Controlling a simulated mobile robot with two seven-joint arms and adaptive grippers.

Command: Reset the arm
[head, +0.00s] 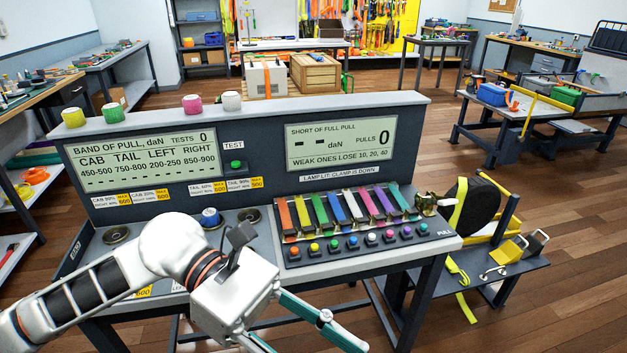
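My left arm comes in from the lower left, across the front of the grey console (370,104). My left gripper (306,342) is low in the middle of the head view, in front of the console. Its two teal and white fingers are spread apart, with nothing seen between them. One finger runs off the bottom edge, so its tip is hidden. My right arm and gripper do not show. The arm hides part of the console's lower left deck.
The console has two displays, a green button (236,165), a blue knob (210,217) and a row of coloured straps (346,208). Coloured cylinders, one pink (193,104), stand on top. A black wheel (474,207) with a yellow strap is at right. Open floor lies farther right.

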